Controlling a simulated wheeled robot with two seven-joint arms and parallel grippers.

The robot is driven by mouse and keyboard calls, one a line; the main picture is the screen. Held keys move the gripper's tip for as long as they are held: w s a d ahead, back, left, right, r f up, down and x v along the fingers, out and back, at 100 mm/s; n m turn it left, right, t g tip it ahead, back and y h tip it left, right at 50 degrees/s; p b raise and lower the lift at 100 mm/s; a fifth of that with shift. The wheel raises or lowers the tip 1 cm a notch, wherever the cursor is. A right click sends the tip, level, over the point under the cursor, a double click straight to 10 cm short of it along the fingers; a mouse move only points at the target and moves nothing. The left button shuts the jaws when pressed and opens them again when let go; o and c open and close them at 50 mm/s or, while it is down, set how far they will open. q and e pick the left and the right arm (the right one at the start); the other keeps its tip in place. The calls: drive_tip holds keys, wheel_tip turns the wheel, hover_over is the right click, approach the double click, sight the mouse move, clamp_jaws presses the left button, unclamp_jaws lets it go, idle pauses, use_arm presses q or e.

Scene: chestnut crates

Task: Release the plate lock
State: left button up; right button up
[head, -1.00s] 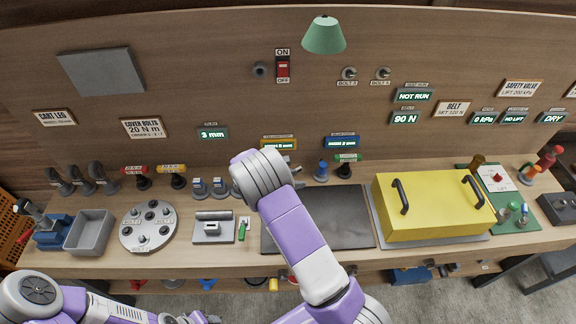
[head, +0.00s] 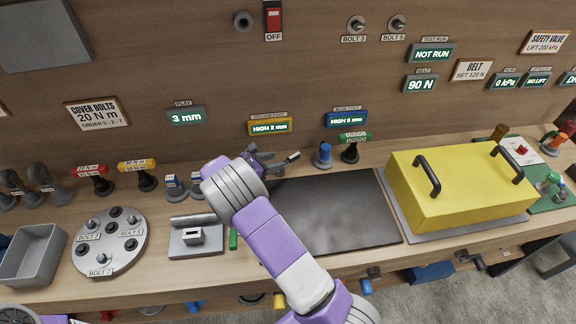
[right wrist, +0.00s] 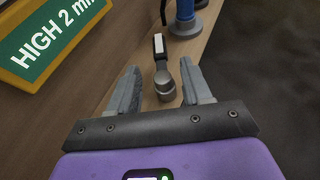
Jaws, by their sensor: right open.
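A small lever with a grey round knob (right wrist: 165,88) and a black and white end shows in the right wrist view; it looks like the plate lock, though no label on it can be read. My right gripper (right wrist: 160,68) is open, its two fingers on either side of the lever, with no clear contact. In the head view my right gripper (head: 262,158) is over the back of the bench, partly hidden by my wrist, with the lever's end (head: 292,157) just right of it. The dark plate (head: 335,212) lies flat in front. My left gripper is out of view.
The yellow-foot sign (head: 270,125) reading HIGH 2 mm is on the wall close behind. A blue foot (head: 323,155) and a green-collared tool (head: 351,150) stand to the right. A yellow cover (head: 450,195) sits further right, and a round bolt plate (head: 110,240) to the left.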

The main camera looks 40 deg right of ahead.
sight(292, 157)
drive_tip(key=x, duration=0.7)
drive_tip(key=shift+w+d+f+b, duration=0.1)
drive_tip(key=shift+d+f+b, duration=0.1)
drive_tip(key=shift+d+b, duration=0.15)
drive_tip(key=shift+a, duration=0.1)
clamp_jaws()
